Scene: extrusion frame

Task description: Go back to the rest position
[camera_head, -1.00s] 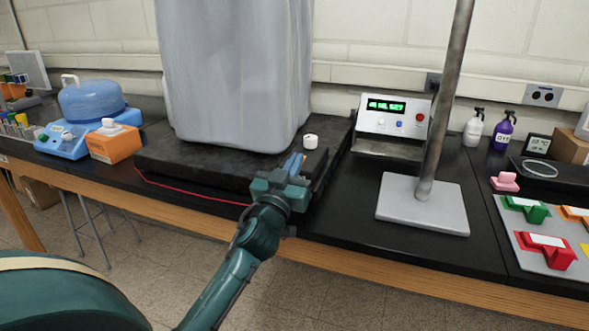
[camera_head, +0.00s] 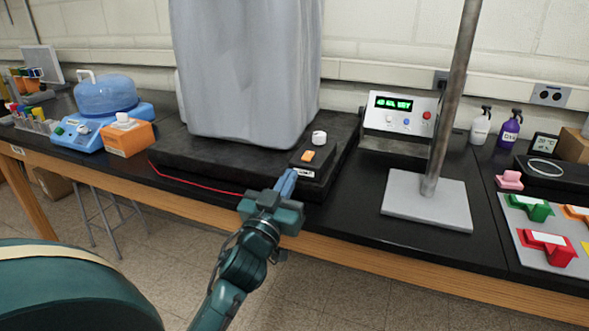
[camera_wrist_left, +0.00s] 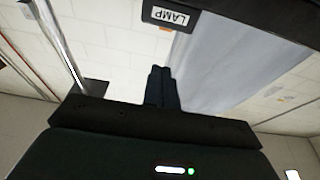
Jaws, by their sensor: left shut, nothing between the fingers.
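My left gripper (camera_head: 286,182) is shut and empty in the head view. Its fingertips are just in front of the black base (camera_head: 215,168), close to the label on its front right corner. An orange button (camera_head: 308,156) and a white knob (camera_head: 319,138) sit on top of that corner. I cannot tell whether the fingers touch the base. My right gripper is not in view.
A grey covered block (camera_head: 245,70) stands on the base. To the right are a stand with a metal pole (camera_head: 450,110) and a control box (camera_head: 400,112) with a green display. A red cable (camera_head: 190,182) runs along the base's left front. Open floor (camera_head: 340,285) lies before the bench (camera_head: 400,262).

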